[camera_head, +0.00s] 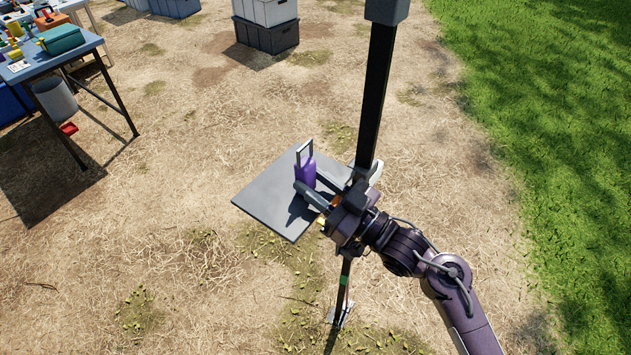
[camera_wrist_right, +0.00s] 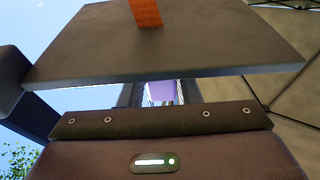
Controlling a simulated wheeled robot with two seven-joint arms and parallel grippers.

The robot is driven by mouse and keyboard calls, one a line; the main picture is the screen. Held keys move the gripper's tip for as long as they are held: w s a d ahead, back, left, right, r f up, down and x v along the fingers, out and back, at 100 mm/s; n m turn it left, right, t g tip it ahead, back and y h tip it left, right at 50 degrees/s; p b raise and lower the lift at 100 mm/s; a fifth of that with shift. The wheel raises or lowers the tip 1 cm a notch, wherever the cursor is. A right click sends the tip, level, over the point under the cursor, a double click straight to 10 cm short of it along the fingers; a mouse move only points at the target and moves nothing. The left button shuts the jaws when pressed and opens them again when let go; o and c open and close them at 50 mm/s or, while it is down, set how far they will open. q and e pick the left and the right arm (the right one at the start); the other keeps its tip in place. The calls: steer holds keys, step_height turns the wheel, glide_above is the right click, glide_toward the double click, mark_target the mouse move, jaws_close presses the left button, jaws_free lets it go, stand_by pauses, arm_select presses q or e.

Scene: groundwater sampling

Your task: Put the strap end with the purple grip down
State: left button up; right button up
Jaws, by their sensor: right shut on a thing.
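The purple grip (camera_head: 306,173) of the strap end stands upright, with a grey metal loop on top, over the grey square plate (camera_head: 265,205) in the head view. My right gripper (camera_head: 322,186) reaches in from the right and is shut on it; a finger covers its lower part. I cannot tell whether the grip touches the plate. In the right wrist view a bit of the purple grip (camera_wrist_right: 161,91) shows between dark parts, and an orange strap (camera_wrist_right: 145,12) crosses a flat panel. My left gripper is not in view.
A dark upright post (camera_head: 375,95) stands right behind my right gripper, close to the plate. A table (camera_head: 60,68) with several items stands at the upper left. Stacked grey crates (camera_head: 266,35) stand at the top. Dry, open ground lies between them.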

steer(key=shift+f, duration=0.1)
steer(key=o, duration=0.8)
